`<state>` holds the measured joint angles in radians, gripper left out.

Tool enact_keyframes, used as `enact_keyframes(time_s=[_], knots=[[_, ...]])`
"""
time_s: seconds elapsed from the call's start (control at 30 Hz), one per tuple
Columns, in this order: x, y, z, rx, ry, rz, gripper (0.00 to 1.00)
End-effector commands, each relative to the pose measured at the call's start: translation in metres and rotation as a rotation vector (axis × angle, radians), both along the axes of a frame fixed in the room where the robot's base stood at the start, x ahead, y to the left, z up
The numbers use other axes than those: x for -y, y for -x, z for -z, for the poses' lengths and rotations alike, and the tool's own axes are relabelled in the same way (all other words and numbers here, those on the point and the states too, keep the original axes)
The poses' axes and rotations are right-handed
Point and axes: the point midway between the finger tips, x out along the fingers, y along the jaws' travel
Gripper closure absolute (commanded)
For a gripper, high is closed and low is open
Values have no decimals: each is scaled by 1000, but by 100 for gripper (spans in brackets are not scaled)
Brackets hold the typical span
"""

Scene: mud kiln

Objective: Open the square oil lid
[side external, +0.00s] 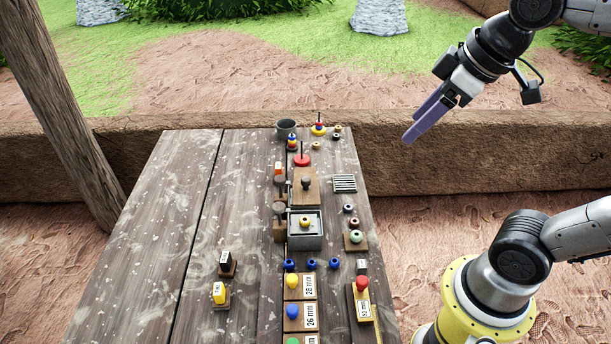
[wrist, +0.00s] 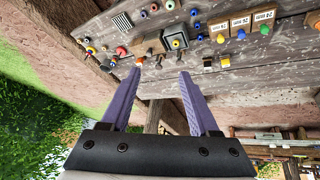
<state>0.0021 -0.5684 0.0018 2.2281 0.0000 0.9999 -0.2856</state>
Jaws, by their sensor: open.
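A grey square box (side external: 318,242) stands on the wooden table right of its middle. A dark square lid (side external: 293,230) with a yellow knob (side external: 305,221) sits on its top. The same box and knob show in the wrist view (wrist: 176,42), above the fingertips. My gripper (side external: 414,126) has two purple fingers, open and empty. It hangs in the air to the right of the table's far end, well above and apart from the box. In the wrist view the gripper (wrist: 161,73) points towards the table with nothing between its fingers.
A wooden block with a dark knob (side external: 305,184) stands just behind the box. Blue knobs (side external: 311,264) and labelled blocks (side external: 301,316) lie in front. A slotted grey plate (side external: 344,183) and small rings (side external: 355,237) are to the right. The table's left side (side external: 150,240) is mostly clear.

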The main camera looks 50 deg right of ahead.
Motion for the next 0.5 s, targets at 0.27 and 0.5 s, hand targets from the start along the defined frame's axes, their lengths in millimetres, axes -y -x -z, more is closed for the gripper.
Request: enact_keyframes(time_s=[0.27,0.5], knots=[[2,-97,-15,-118,67,-145,38],[5,-183,17,-244,93,-240,38]])
